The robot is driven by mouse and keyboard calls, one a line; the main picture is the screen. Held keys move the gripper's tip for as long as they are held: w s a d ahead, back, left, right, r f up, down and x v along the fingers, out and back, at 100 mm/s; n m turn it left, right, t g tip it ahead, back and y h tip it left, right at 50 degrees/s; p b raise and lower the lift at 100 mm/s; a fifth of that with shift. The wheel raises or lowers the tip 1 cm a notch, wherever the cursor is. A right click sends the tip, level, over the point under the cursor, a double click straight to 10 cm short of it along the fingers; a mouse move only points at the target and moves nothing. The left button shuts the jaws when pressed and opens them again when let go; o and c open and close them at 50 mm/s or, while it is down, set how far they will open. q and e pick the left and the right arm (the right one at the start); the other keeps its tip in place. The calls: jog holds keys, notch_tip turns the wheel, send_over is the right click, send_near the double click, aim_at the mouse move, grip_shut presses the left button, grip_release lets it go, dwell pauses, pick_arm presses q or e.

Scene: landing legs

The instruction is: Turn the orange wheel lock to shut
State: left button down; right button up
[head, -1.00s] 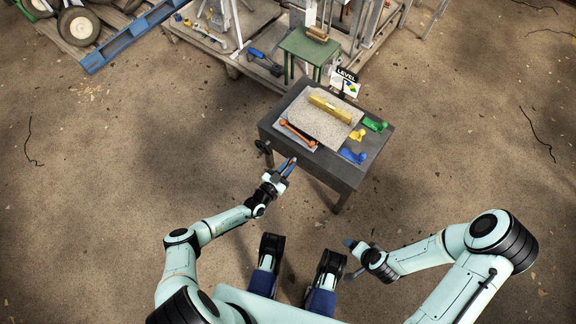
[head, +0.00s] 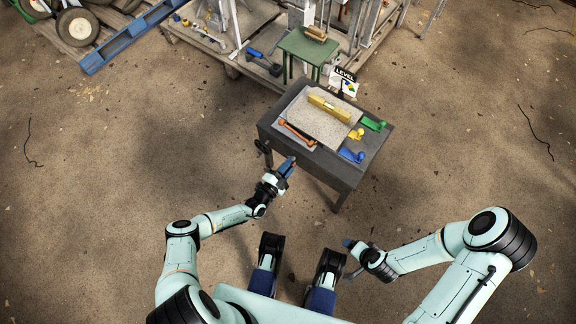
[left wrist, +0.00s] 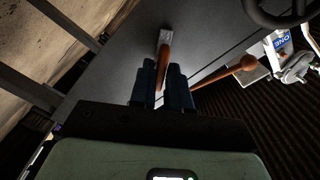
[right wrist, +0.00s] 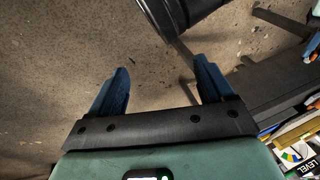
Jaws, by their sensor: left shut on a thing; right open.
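An orange lever (left wrist: 165,62), which I take to be the wheel lock, stands out from a pale bracket on the grey table in the left wrist view. My left gripper (head: 289,161) is at the table's front-left side; its blue fingers (left wrist: 162,78) are shut on this lever, hiding part of it. A second orange rod with a round end (left wrist: 248,62) lies to the right, apart from the fingers' grip. My right gripper (right wrist: 160,88) is open and empty over the ground; it also shows in the head view (head: 349,244).
The dark table (head: 345,172) bears a pale slab (head: 322,124) with a yellow bar (head: 329,108), an orange-ended rod (head: 297,132), and blue (head: 352,155), yellow and green pieces. A black handwheel (head: 262,146) is on its left side. Open ground surrounds the front.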

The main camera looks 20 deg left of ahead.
pick_arm(q)
jog(key=shift+f+m+p, duration=0.2)
jog(key=shift+m+p, duration=0.2)
jog(key=shift+m, duration=3.2)
pick_arm(e)
jog(key=shift+s+a+r, duration=0.3)
jog(key=shift+s+r, duration=0.15)
jog(key=shift+s, duration=0.15)
pick_arm(q)
jog(key=c, duration=1.2)
grip_release()
jog(key=p+v, duration=0.2)
jog(key=v, duration=1.1)
jog(key=shift+s+p, duration=0.25)
jog(key=shift+p, duration=0.05)
pick_arm(e)
jog(key=shift+n+g+y, duration=0.3)
jog(key=shift+g+y, duration=0.2)
jog(key=shift+g, duration=0.4)
jog(key=s+r, duration=0.1)
jog(key=s+a+r, duration=0.2)
jog(key=s, duration=0.1)
jog(key=shift+s, duration=0.1)
pick_arm(q)
jog(key=shift+r, duration=0.15)
